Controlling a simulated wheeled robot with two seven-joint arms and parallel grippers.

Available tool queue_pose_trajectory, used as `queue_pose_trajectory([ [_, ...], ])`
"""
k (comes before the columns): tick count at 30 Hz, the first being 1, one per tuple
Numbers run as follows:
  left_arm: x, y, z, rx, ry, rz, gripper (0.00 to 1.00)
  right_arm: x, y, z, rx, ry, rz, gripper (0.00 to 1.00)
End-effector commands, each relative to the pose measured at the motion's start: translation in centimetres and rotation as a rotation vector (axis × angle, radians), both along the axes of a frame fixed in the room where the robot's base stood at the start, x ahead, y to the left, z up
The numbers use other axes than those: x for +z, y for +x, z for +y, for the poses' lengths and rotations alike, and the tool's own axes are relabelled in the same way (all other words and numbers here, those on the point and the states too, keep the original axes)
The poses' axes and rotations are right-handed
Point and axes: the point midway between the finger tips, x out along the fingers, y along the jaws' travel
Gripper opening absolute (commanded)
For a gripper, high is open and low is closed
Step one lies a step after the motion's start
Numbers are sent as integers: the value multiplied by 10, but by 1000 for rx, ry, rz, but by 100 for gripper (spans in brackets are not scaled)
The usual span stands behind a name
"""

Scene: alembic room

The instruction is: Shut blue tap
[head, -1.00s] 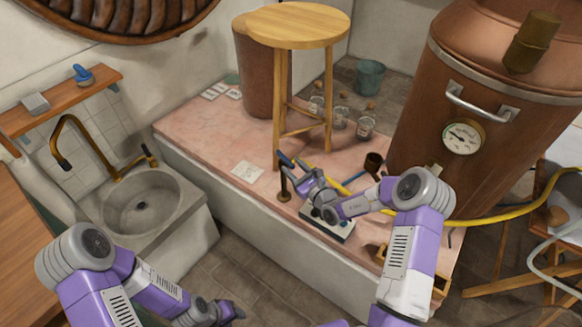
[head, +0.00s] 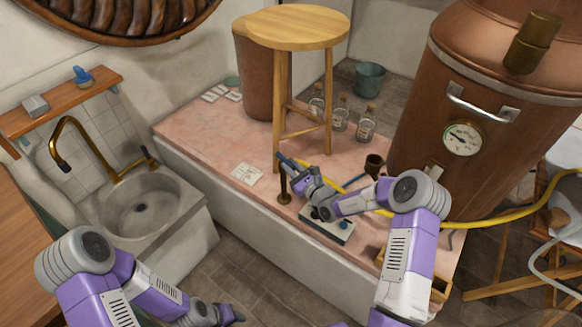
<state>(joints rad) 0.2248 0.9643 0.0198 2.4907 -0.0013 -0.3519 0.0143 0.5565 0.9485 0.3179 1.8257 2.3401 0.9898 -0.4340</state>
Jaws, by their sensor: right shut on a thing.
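The blue tap is a brass standpipe (head: 284,188) on the pink slab, with a blue lever (head: 288,161) at its top. My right gripper (head: 303,170) is at the right end of the lever and is shut on it. The fingers hide part of the lever and the valve joint. My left gripper (head: 228,313) hangs low in front of the slab, well away from the tap. Its fingers are too small and dark to tell whether they are open.
A wooden stool (head: 298,27) stands just behind the tap. A small pale box with knobs (head: 328,224) lies under my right forearm. A copper still (head: 425,120) and a yellow hose (head: 500,215) are at right. A stone sink (head: 150,205) is at left.

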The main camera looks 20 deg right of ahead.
Motion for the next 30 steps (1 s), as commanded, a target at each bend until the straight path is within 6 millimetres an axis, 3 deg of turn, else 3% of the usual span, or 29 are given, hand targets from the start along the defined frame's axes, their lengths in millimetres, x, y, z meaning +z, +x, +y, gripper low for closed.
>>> queue_pose_trajectory([
  [18,-11,0,0,0,0,0,43,0,7,-12,285,-1,-5,0],
  [30,-11,0,0,0,0,0,43,0,7,-13,306,-1,0,0],
])
